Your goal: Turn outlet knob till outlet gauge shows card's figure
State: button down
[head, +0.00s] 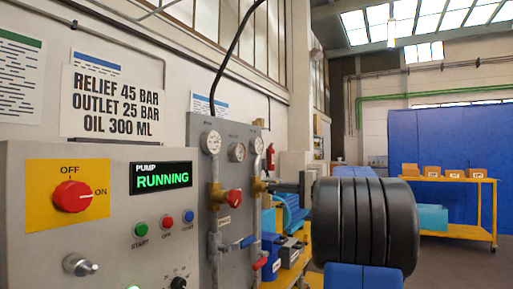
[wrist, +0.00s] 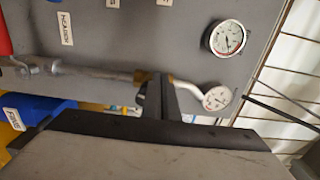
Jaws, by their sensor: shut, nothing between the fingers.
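The card (head: 115,103) on the wall reads RELIEF 45 BAR, OUTLET 25 BAR, OIL 300 ML. The grey panel (head: 222,130) carries round white gauges: left (head: 211,142), middle (head: 236,152) and right (head: 257,145). Two gauges show in the wrist view, one on the panel (wrist: 227,38) and one on a bent pipe (wrist: 217,98); their figures are too small to read. A brass fitting (head: 258,187) is on the right pipe. My gripper (head: 278,187) is shut and empty beside that fitting; its dark fingers show in the wrist view (wrist: 157,97). I cannot tell which knob is the outlet's.
A blue lever (head: 248,241) and a lower red handle (head: 260,263) stick out from the pipes. A yellow cart (head: 455,187) with boxes stands far right.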

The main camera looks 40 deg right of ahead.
jog(key=shift+a+r, duration=0.1)
jog(key=shift+r, duration=0.05)
dwell(0.5)
jog(key=v, duration=0.6)
jog(key=shift+a, duration=0.25)
jog(key=shift+s, duration=0.15)
jog(key=w+a+f, duration=0.1)
jog(key=w+a, duration=0.1)
jog(key=w, duration=0.3)
jog(key=shift+w+f, duration=0.25)
jog(key=shift+w, duration=0.1)
dwell(0.7)
jog(key=shift+d+r, duration=0.1)
jog(key=shift+d, duration=0.05)
dwell(0.7)
